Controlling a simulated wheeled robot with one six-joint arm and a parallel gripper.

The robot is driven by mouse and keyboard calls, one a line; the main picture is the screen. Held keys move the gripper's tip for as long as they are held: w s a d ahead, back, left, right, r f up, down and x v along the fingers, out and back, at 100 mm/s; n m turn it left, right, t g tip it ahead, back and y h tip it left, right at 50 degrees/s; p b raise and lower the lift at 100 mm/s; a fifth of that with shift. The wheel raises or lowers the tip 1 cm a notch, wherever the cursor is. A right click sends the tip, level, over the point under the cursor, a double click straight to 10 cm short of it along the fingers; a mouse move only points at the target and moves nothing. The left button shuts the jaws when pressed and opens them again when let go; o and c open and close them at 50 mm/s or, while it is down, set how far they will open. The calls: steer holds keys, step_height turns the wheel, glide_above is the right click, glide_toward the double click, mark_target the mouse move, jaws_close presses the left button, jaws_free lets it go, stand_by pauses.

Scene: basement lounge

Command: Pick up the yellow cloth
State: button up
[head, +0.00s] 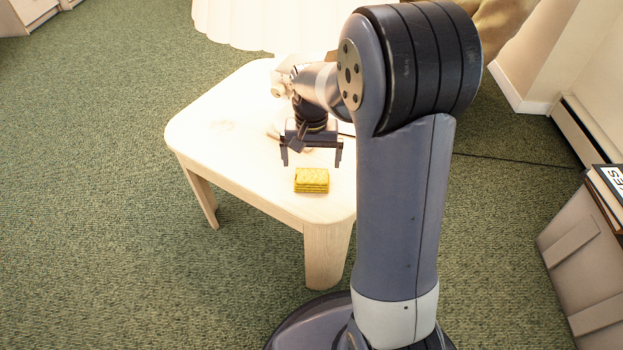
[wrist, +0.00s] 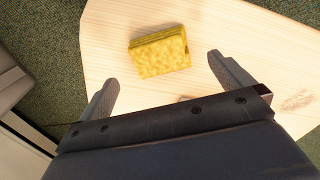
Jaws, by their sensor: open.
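The yellow cloth (head: 311,180) is a folded, textured block lying flat near the front corner of a light wooden table (head: 235,130). In the wrist view the cloth (wrist: 159,53) lies beyond the fingertips, roughly centred between them. My gripper (head: 311,160) is above the table, just behind the cloth as the head view shows it. Its two fingers are spread wide with nothing between them. In the wrist view my gripper (wrist: 162,75) shows both fingers apart from the cloth.
My arm covers the table's right side in the head view. A crate (head: 590,255) with books (head: 606,185) stands at the right. Green carpet (head: 90,200) lies open at the left.

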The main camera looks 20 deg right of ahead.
mark_target(311, 177)
step_height(311, 177, down, 7)
steer(key=b, duration=0.3)
steer(key=shift+f, duration=0.15)
steer(key=c, duration=1)
steer(key=shift+o, duration=0.2)
steer(key=shift+r+p, duration=0.4)
steer(key=shift+r, duration=0.1)
step_height(311, 177, up, 3)
steer(key=shift+r+p, duration=0.15)
steer(key=shift+p, duration=0.8)
steer(key=s+a+p, duration=0.1)
steer(key=s+a, duration=0.1)
steer(key=s, duration=0.6)
steer(key=s+a+p, duration=0.1)
steer(key=s+a, duration=0.2)
steer(key=s, duration=0.6)
steer(key=shift+a+f, duration=0.3)
steer(key=shift+f, duration=0.1)
